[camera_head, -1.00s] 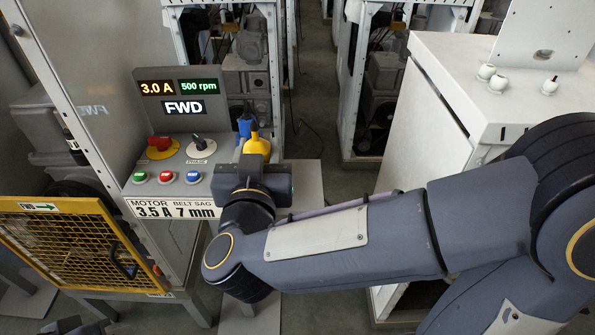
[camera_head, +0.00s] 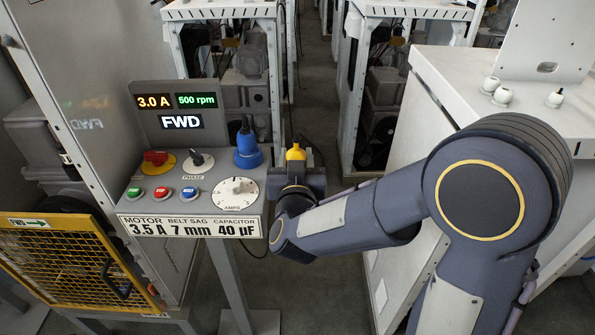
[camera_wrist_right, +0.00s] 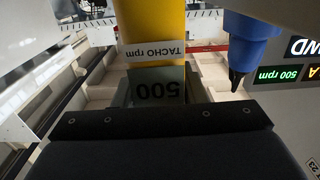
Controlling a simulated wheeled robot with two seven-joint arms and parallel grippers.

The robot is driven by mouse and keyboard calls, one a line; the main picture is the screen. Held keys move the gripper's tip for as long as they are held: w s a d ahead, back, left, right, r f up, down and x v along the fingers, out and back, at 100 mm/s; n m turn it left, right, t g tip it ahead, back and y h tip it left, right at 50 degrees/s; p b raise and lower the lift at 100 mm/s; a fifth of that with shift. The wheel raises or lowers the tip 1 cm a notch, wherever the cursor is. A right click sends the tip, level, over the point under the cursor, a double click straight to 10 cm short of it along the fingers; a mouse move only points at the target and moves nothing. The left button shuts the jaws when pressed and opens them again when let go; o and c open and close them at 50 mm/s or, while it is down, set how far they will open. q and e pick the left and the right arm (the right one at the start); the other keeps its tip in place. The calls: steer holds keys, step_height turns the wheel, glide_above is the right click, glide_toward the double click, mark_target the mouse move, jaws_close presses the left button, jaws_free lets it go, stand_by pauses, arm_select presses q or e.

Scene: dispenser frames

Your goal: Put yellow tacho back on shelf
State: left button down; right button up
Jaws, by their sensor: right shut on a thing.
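The yellow tacho (camera_head: 295,153) is upright in my right gripper (camera_head: 298,172), just off the right edge of the control console (camera_head: 150,206). The gripper is shut on it and hides its lower part in the head view. In the right wrist view, the yellow body (camera_wrist_right: 157,25) appears upside down, with a "TACHO rpm" label and a display reading 500. My left gripper is not in view. I cannot tell which surface is the shelf.
A blue tool (camera_head: 247,148) stands on the console beside the round amps dial (camera_head: 235,192). A white cabinet (camera_head: 430,130) with small white knobs on top stands at right. A yellow mesh guard (camera_head: 70,262) is at lower left. An open floor aisle runs behind the gripper.

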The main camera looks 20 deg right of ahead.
steer(key=shift+w+d+f, duration=0.15)
steer(key=shift+f, duration=1.65)
steer(key=shift+f, duration=0.1)
steer(key=shift+f+b, duration=0.15)
steer(key=shift+b, duration=0.25)
steer(key=o, duration=1.1)
